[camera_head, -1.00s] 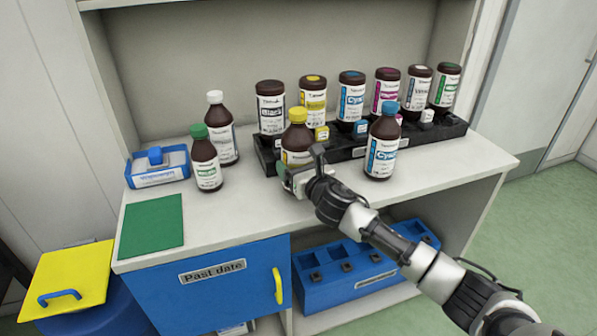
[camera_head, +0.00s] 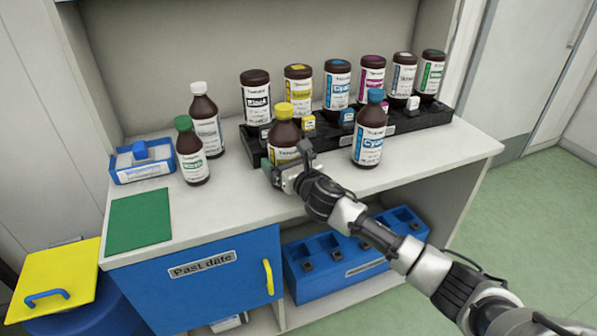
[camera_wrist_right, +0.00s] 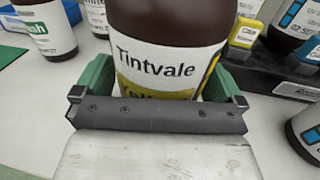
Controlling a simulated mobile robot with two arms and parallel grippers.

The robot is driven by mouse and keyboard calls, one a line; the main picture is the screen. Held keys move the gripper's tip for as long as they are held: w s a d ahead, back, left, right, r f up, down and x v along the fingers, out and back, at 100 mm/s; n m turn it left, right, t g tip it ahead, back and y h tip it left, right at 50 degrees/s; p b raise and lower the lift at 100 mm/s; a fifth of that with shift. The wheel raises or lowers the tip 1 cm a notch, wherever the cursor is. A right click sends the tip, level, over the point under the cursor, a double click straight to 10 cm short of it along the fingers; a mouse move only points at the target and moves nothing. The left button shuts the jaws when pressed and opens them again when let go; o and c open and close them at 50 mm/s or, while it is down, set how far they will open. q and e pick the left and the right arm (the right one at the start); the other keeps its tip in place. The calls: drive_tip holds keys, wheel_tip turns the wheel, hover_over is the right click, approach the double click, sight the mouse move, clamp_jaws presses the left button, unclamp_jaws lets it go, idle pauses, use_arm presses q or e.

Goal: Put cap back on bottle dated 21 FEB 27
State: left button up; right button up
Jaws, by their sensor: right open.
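A brown bottle with a yellow cap (camera_head: 284,122) and a "Tintvale" label stands upright at the front of the black rack; it also shows in the right wrist view (camera_wrist_right: 160,62). My right gripper (camera_head: 289,166) is open at its lower part, with one green-padded finger on each side of it. I cannot tell whether the pads touch it. Other front bottles are cyan with a blue cap (camera_head: 369,135), green-capped (camera_head: 191,155) and white-capped (camera_head: 206,125). No date is legible, and I see no loose cap for certain. My left gripper is out of view.
A black rack (camera_head: 430,121) holds several dark bottles and small coloured blocks. A blue tray (camera_head: 145,172) and green mat (camera_head: 139,220) are at the left. Below are a "Past date" blue door (camera_head: 205,290), blue crate (camera_head: 330,285) and yellow-lidded bin (camera_head: 70,275).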

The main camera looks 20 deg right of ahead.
drive_tip(key=s, duration=0.2)
drive_tip(key=s+d, duration=0.1)
drive_tip(key=s, duration=0.2)
drive_tip(key=shift+s+d, duration=0.1)
drive_tip(key=shift+s, duration=0.2)
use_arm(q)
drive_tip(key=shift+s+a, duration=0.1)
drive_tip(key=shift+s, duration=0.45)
use_arm(e)
drive_tip(key=shift+s+d, duration=0.15)
drive_tip(key=shift+s, duration=0.8)
drive_tip(key=shift+s+d, duration=0.2)
drive_tip(key=shift+s, duration=0.8)
drive_tip(key=shift+s+d, duration=0.15)
drive_tip(key=shift+s, duration=0.8)
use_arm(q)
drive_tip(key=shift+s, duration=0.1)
